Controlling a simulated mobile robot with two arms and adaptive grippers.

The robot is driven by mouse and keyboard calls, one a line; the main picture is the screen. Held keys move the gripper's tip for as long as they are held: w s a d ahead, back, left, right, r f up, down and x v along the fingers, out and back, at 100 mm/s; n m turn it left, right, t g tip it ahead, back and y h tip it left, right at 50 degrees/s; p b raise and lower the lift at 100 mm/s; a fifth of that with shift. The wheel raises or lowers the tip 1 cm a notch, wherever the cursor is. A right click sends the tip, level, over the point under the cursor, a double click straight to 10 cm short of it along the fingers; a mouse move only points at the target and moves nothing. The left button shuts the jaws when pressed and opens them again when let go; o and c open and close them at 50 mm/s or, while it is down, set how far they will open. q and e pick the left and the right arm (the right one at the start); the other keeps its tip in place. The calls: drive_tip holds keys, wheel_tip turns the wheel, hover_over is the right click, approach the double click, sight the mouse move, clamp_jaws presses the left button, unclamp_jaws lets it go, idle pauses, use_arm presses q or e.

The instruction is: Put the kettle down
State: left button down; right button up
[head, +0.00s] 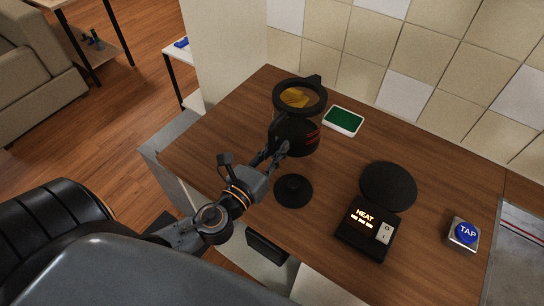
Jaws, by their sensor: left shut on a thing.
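The kettle (296,132) is black with red marks on its side and an open top with something orange-yellow inside. It is near the back left of the wooden counter (345,160). My left gripper (276,147) is shut on the near side of the kettle, at its handle. The fingers and handle overlap, so the exact grip is hard to see. I cannot tell whether the kettle's bottom touches the counter. A round black plate (388,186) lies to the right, behind a black box (368,232) marked HEAT. My right gripper is not in view.
A black disc with a knob, like a lid (293,191), lies in front of the kettle. A green and white pad (344,121) lies right of the kettle. A blue TAP button (465,233) is at the right, near a metal sink edge (515,250). A tiled wall (400,50) bounds the back.

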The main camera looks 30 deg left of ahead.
use_arm(q)
drive_tip(key=shift+w+a+f, duration=0.3)
drive_tip(key=shift+f, duration=0.15)
drive_tip(key=shift+w+a+f, duration=0.3)
drive_tip(key=shift+f, duration=0.15)
drive_tip(key=f, duration=0.1)
drive_tip(key=f+b, duration=0.1)
drive_tip(key=f, duration=0.1)
drive_tip(key=shift+w+a+f, duration=0.2)
drive_tip(key=shift+a+f, duration=0.15)
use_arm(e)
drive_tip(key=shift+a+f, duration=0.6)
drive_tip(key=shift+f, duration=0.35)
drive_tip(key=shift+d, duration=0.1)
use_arm(q)
drive_tip(key=shift+f+b, duration=0.15)
drive_tip(key=shift+b, duration=0.2)
drive_tip(key=c, duration=1.3)
unclamp_jaws()
drive_tip(key=shift+s+d, duration=0.1)
drive_tip(key=shift+c, duration=0.2)
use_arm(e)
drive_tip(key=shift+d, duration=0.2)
